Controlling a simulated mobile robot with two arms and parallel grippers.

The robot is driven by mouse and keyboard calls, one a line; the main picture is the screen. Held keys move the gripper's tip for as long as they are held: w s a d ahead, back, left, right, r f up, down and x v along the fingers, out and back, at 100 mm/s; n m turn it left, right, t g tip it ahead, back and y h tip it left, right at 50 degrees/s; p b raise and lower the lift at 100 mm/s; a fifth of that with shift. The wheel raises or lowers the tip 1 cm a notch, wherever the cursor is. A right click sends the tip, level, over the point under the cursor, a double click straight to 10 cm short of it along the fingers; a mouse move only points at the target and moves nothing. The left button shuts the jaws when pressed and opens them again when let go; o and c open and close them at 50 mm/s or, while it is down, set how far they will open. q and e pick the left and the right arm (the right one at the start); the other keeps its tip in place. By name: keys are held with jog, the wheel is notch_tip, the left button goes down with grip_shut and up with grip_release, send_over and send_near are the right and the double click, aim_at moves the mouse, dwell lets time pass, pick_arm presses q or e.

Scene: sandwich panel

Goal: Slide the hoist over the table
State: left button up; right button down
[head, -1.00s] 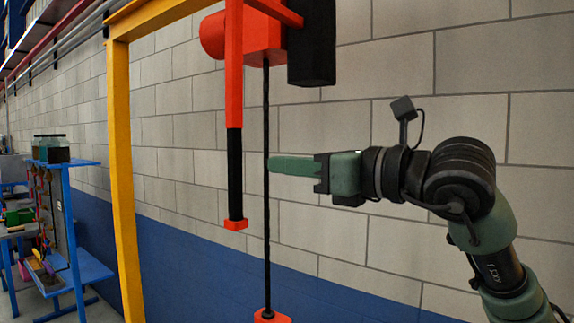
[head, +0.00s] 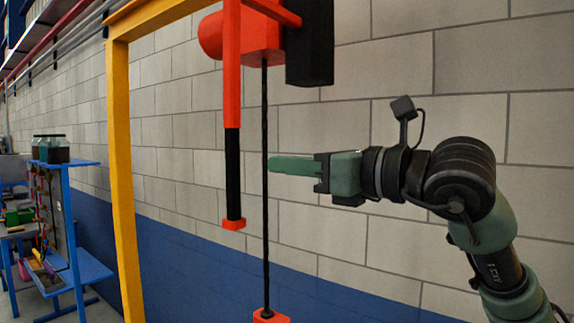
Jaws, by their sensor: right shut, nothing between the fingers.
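The hoist (head: 262,38) is an orange body with a black block on its right, high in the middle of the head view. An orange and black handle bar (head: 232,150) hangs from it, ending in a small orange foot. A dark rope (head: 265,220) hangs beside the bar down to an orange end piece (head: 270,316). My right gripper (head: 275,166) comes in from the right, shut and empty. Its fingertips are at the rope's right side; I cannot tell whether they touch it. My left gripper is not in view. I cannot tell which surface is the table.
A yellow frame (head: 122,170) stands left of the hoist, its beam running along the top. A blue workbench (head: 68,230) with jars (head: 52,149) and small items stands at the far left. A block wall, blue at the bottom, lies behind.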

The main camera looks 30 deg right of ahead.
jog(key=c, duration=1.3)
grip_release()
jog(key=b+v, duration=0.3)
jog(key=v, duration=0.5)
jog(key=shift+b, duration=0.35)
jog(key=shift+w, duration=0.15)
